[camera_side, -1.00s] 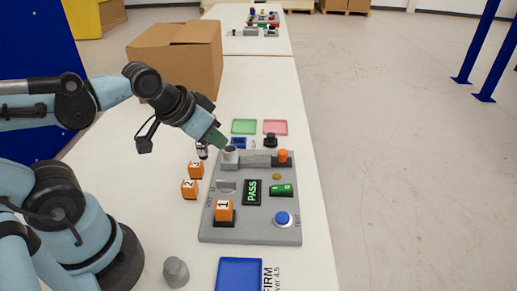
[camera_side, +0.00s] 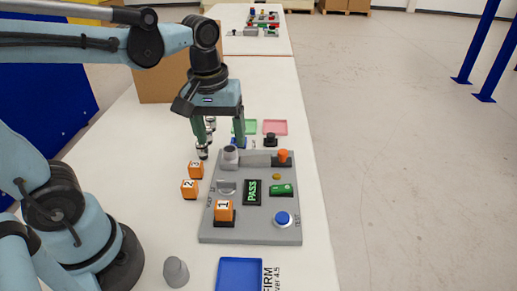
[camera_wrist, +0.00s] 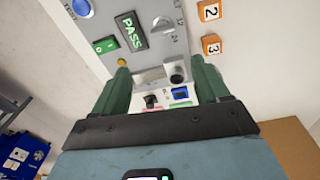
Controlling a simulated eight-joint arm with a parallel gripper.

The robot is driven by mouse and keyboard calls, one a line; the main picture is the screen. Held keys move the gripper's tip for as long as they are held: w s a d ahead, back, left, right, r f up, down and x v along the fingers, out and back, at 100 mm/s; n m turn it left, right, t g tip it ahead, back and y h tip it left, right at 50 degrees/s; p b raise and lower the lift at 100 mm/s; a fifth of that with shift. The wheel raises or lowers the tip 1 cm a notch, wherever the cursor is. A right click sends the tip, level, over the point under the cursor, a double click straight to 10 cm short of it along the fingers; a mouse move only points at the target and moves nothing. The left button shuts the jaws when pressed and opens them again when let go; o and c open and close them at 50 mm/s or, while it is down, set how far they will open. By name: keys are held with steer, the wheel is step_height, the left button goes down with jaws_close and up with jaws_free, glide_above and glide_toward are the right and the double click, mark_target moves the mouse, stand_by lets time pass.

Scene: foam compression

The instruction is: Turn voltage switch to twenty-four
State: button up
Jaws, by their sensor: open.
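The voltage switch is a light grey knob (camera_side: 226,187) at the left of the grey panel (camera_side: 250,235). It also shows in the wrist view (camera_wrist: 162,25), with small number marks beside it. I cannot tell for sure which mark it points at. My gripper (camera_side: 221,140) points down over the far left end of the panel, beyond the switch and apart from it. Its green fingers are spread with nothing between them. In the wrist view my gripper (camera_wrist: 163,75) has a finger on each side, and the switch lies beyond the fingertips.
A grey cylinder (camera_side: 230,158) and an orange knob (camera_side: 283,157) stand at the panel's far end. A PASS display (camera_side: 251,193), green rocker (camera_side: 282,190), blue button (camera_side: 283,218) and orange cube 1 (camera_side: 223,208) surround the switch. Cubes 2 (camera_side: 189,189) and 3 (camera_side: 196,170) stand left.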

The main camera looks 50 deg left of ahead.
mark_target(226, 180)
steer(key=shift+n+g, duration=0.5)
steer(key=shift+n, duration=0.2)
steer(key=shift+f, duration=5.9)
steer(key=c, duration=1.1)
steer(key=shift+o, duration=0.2)
